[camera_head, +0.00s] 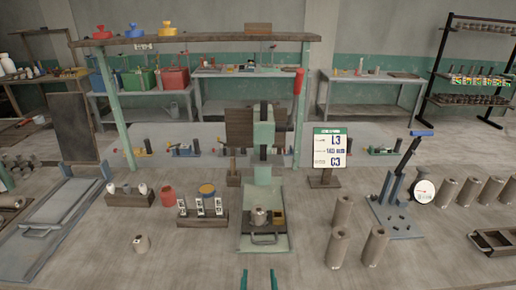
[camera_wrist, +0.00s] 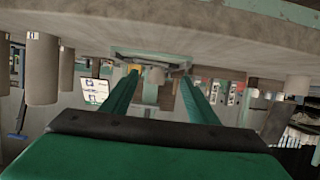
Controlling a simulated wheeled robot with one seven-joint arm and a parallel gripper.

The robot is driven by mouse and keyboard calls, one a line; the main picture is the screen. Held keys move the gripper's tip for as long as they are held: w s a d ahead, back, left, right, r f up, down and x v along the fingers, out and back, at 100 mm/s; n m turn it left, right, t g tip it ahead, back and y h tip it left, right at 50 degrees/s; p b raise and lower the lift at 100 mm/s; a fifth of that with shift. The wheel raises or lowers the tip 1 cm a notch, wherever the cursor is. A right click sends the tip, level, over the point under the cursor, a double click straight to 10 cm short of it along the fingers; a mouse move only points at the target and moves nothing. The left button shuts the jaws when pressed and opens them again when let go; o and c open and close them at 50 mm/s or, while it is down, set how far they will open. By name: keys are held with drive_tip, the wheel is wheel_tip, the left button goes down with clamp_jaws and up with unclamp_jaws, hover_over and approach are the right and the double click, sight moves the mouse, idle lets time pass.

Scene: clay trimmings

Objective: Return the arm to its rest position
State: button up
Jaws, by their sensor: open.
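My gripper (camera_head: 258,274) shows at the bottom edge of the head view as two green fingertips, apart, with nothing between them. In the wrist view my gripper (camera_wrist: 159,78) has its two long green fingers spread and empty. That view is upside down. The rest of my arm is out of the head view.
Clay cylinders (camera_head: 338,247) stand right of the tray. A blue lever stand with a dial (camera_head: 424,190) is farther right. A rack of labelled pieces (camera_head: 201,218) and a lone clay piece (camera_head: 141,243) are left. A sign (camera_head: 328,148) stands behind. The front centre is clear.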

drive_tip(key=s+f, duration=0.4)
drive_tip(key=s, duration=0.5)
drive_tip(key=s+f, duration=0.4)
drive_tip(key=s, duration=0.6)
drive_tip(key=s+r, duration=0.1)
drive_tip(key=s, duration=0.7)
drive_tip(key=s+r+t, duration=0.1)
drive_tip(key=s+r, duration=0.1)
drive_tip(key=s, duration=0.6)
drive_tip(key=shift+s+r+t, duration=0.2)
drive_tip(key=shift+r+t, duration=0.1)
drive_tip(key=shift+a, duration=0.1)
